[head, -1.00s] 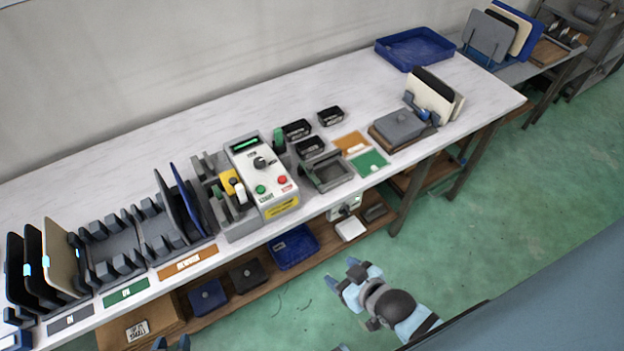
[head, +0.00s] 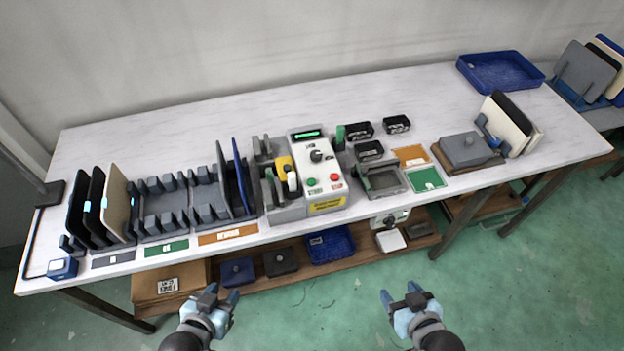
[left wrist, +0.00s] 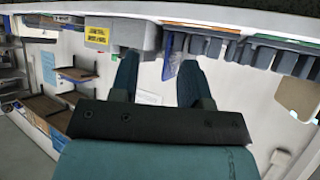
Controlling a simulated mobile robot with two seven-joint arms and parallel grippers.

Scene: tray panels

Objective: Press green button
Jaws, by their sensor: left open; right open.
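The green button (head: 311,182) is a small round button on the sloped front of a white and grey control box (head: 318,160) on the table. A red button (head: 335,177) sits to its right, and a dark knob (head: 316,156) is above. My left gripper (head: 222,299) is open and empty in front of the table, below and left of the box. My right gripper (head: 402,298) is open and empty, below and right of the box. In the left wrist view, the open left fingers (left wrist: 158,80) point toward the table front; the green button is not visible there.
A slotted rack with panels (head: 165,205) stands left of the box. A lower shelf (head: 300,262) holds blue and dark trays. A blue tray (head: 500,71) sits at the back right.

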